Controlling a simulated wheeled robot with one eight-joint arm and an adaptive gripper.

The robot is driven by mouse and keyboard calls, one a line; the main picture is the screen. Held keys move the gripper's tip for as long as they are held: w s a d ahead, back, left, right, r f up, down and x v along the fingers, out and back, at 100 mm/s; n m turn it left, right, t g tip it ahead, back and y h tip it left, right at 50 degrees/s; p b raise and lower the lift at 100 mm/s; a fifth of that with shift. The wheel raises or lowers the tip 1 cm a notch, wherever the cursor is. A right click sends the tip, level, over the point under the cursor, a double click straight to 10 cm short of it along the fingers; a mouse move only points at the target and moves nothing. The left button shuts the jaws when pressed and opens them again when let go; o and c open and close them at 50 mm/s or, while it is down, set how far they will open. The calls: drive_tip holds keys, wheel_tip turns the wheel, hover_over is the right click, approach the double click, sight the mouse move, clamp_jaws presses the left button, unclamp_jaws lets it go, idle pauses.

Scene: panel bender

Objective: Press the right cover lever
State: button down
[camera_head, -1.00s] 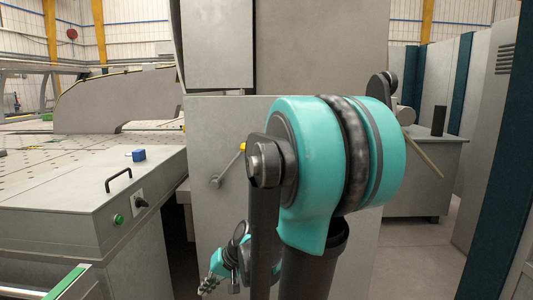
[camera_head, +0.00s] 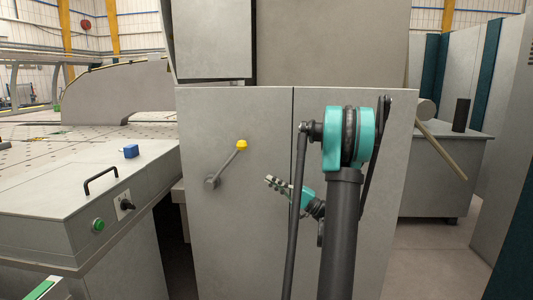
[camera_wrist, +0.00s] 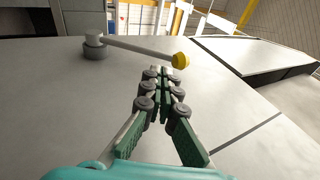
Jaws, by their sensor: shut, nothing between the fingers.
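A grey lever (camera_head: 228,162) with a yellow knob (camera_head: 242,145) is mounted on the front of a grey cabinet. It slants up to the right from its round pivot (camera_head: 212,182). In the wrist view the lever (camera_wrist: 140,46) and its yellow knob (camera_wrist: 180,58) lie just beyond my fingertips. My gripper (camera_head: 269,181) is to the right of the lever and below the knob, with its fingertips pointing left. In the wrist view my gripper (camera_wrist: 164,74) has its fingers together and empty. I see no contact with the lever.
At left a grey worktable (camera_head: 70,195) carries a black handle (camera_head: 101,181), a blue block (camera_head: 131,151), a green button (camera_head: 99,225) and a black switch (camera_head: 126,204). The grey cabinet (camera_head: 235,250) stands behind my arm. A tan rod (camera_head: 442,150) slants out at right.

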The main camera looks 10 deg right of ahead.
drive_tip(key=shift+t+y, duration=0.5)
drive_tip(key=d, duration=0.2)
drive_tip(key=d+r, duration=0.1)
drive_tip(key=d, duration=0.1)
drive_tip(key=shift+w+d, duration=0.2)
drive_tip(key=shift+d, duration=0.1)
drive_tip(key=x, duration=1.4)
drive_tip(key=shift+a, duration=0.1)
